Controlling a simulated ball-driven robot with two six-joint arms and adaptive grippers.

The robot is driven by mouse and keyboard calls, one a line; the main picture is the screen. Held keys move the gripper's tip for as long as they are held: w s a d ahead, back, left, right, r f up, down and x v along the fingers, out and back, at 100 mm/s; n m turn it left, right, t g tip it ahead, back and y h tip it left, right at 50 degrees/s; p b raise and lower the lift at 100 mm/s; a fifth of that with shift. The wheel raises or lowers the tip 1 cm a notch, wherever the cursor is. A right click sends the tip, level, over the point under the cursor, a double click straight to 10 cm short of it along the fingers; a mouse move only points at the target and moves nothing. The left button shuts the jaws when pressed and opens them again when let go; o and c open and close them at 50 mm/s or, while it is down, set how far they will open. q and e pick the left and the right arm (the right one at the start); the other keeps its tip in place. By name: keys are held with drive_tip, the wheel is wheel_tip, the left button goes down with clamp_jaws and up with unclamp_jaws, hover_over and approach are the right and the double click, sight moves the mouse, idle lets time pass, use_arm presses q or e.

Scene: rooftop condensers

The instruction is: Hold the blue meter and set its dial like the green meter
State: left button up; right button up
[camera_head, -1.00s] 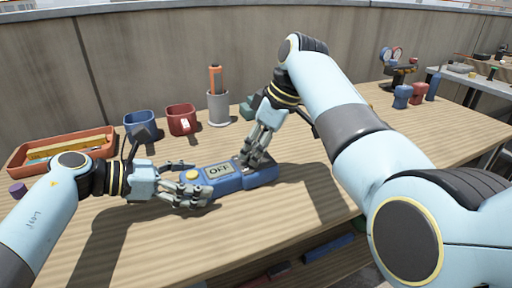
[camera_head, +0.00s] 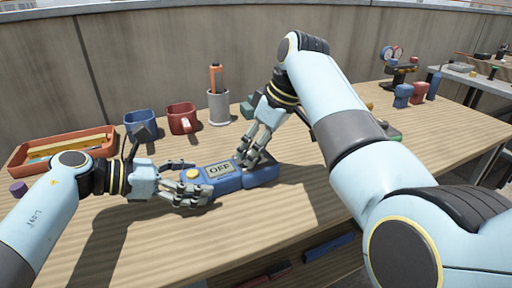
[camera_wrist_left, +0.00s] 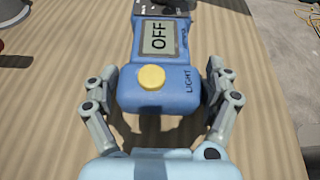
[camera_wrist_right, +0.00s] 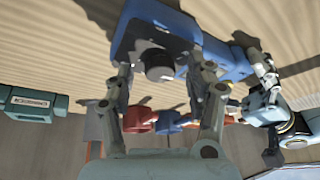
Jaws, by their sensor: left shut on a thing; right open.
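The blue meter (camera_head: 260,174) lies on the wooden table, its screen reading OFF. The OFF screen and yellow button also show on the meter in the left wrist view (camera_wrist_left: 160,100). My left gripper (camera_head: 196,185) is shut on the button end, one finger on each side. My right gripper (camera_head: 247,160) is open over the other end. Its fingers are on either side of the dark dial (camera_wrist_right: 160,66); contact is unclear.
A blue mug (camera_head: 140,122), a red mug (camera_head: 181,120) and a grey pen holder (camera_head: 218,107) stand behind. An orange tray (camera_head: 100,150) is at left. The table front is clear.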

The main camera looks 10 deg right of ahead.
drive_tip(key=v, duration=1.1)
drive_tip(key=shift+r, duration=0.3)
drive_tip(key=shift+d, duration=0.1)
drive_tip(key=w+a+f+m, duration=0.1)
drive_tip(key=f+m, duration=0.2)
drive_tip(key=m, duration=0.7)
drive_tip(key=a+f+m, duration=0.2)
drive_tip(key=f+m, duration=0.2)
drive_tip(key=m, duration=0.6)
drive_tip(key=w+a+f+m+g, duration=0.1)
drive_tip(key=f+m, duration=0.3)
drive_tip(key=m, duration=0.6)
drive_tip(key=shift+w+a+m, duration=0.15)
drive_tip(key=shift+w+m, duration=0.15)
